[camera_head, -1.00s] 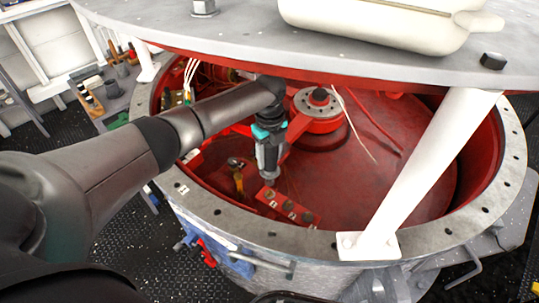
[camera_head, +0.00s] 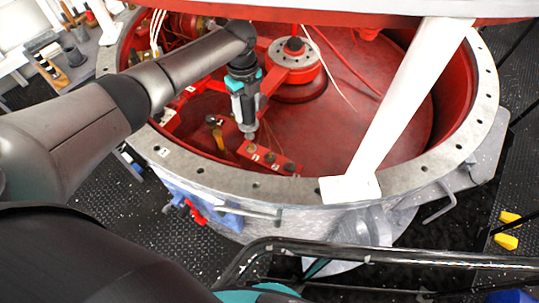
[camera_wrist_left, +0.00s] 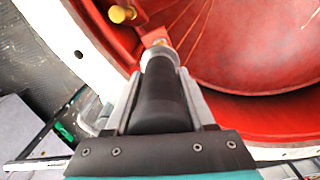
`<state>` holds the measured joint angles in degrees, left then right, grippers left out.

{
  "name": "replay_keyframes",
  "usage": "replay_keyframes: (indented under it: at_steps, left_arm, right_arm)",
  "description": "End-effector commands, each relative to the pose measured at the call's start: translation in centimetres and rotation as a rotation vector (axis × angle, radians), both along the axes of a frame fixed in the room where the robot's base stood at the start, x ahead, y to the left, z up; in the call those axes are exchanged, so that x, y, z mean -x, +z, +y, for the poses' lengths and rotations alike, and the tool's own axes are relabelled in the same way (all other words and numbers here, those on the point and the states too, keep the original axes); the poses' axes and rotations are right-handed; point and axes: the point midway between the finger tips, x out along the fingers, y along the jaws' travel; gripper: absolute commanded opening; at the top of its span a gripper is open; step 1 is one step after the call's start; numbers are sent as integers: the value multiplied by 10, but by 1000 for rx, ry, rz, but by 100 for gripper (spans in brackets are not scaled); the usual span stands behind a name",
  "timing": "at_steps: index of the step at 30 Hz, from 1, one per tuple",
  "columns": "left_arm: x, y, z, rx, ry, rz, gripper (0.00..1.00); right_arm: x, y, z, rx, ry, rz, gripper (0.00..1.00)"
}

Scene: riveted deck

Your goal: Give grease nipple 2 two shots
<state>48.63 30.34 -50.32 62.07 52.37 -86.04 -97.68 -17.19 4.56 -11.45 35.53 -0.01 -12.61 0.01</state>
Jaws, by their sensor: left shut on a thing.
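My left gripper (camera_head: 244,98) reaches over the rim into a red drum. It is shut on a dark cylindrical grease tool (camera_wrist_left: 162,100), whose silver nozzle (camera_wrist_left: 158,52) points down. A red block (camera_head: 282,164) carries several small grease nipples in a row with small white labels, too small to read surely. The nozzle tip is at the left-end nipple (camera_head: 251,149) of the block in the head view; I cannot tell if they touch. In the wrist view the nozzle covers most of the block (camera_wrist_left: 155,36). My right gripper is not in view.
The grey bolted rim (camera_head: 220,182) circles the drum. A white strut (camera_head: 405,110) stands at the right. Thin wires hang inside.

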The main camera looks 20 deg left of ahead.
Motion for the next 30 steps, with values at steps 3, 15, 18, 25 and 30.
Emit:
replay_keyframes:
  at_steps: [3,15,18,25,30]
  left_arm:
    - [-1,1,0,1,0,-3,0]
    - [-1,7,-34,7,-234,-12,0]
    - [3,12,-52,6,-371,-9,0]
    - [10,16,-69,3,-525,0,0]
    - [10,9,-69,2,-527,1,0]
  right_arm:
    - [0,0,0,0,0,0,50]
    - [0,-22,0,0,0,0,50]
    - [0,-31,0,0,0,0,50]
    - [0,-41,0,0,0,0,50]
    - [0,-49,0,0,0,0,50]
